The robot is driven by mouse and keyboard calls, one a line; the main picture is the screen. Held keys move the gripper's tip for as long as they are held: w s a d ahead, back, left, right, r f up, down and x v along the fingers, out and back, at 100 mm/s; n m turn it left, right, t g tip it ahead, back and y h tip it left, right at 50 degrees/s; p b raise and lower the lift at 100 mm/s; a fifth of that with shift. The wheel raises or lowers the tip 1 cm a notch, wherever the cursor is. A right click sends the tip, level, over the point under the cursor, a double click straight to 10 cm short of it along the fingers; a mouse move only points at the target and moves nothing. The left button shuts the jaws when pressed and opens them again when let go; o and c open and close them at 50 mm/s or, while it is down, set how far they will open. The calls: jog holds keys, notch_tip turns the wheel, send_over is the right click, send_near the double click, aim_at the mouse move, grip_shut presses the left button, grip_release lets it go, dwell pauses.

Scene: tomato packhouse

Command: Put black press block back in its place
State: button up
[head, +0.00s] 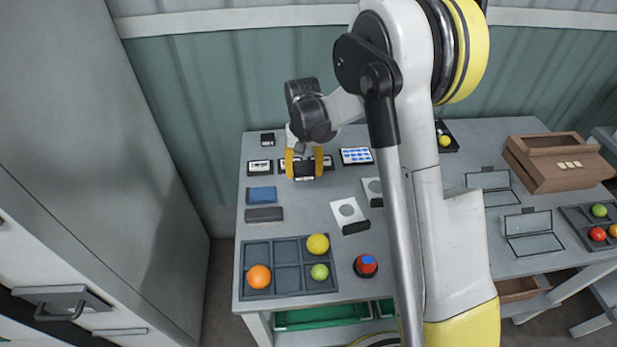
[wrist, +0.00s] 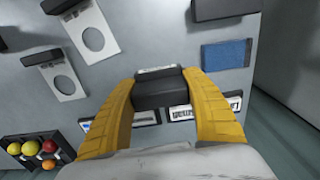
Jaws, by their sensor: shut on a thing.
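My gripper (head: 304,174) has two yellow fingers and is over the back left of the grey table. It is shut on a black block (wrist: 161,93), with one finger on each side. In the head view the black block (head: 304,169) shows between the fingertips, in front of a row of small labelled displays. I cannot tell whether it touches the table. The block hides part of the row in the wrist view.
A blue pad (head: 262,194) and a dark grey block (head: 263,214) lie at the left. White plates with round holes (head: 348,211) lie to the right. A divided tray (head: 263,291) of coloured balls and a red-and-blue button (head: 366,265) are at the front.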

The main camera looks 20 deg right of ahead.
aim_at(303, 193)
jog(key=shift+w+a+f, duration=0.15)
jog(key=shift+w, duration=0.6)
jog(key=shift+s+f+b, duration=0.15)
jog(key=shift+f+b, duration=0.25)
jog(key=shift+f, duration=0.2)
jog(key=shift+f+b, duration=2.4)
jog(key=shift+f, duration=1.05)
jog(key=shift+f+b, duration=0.3)
jog(key=shift+f, duration=0.05)
jog(key=o, duration=1.1)
jog(key=c, duration=0.3)
jog(key=shift+r, duration=0.1)
jog(key=shift+r+p, duration=2.05)
jog(key=shift+r, duration=1.35)
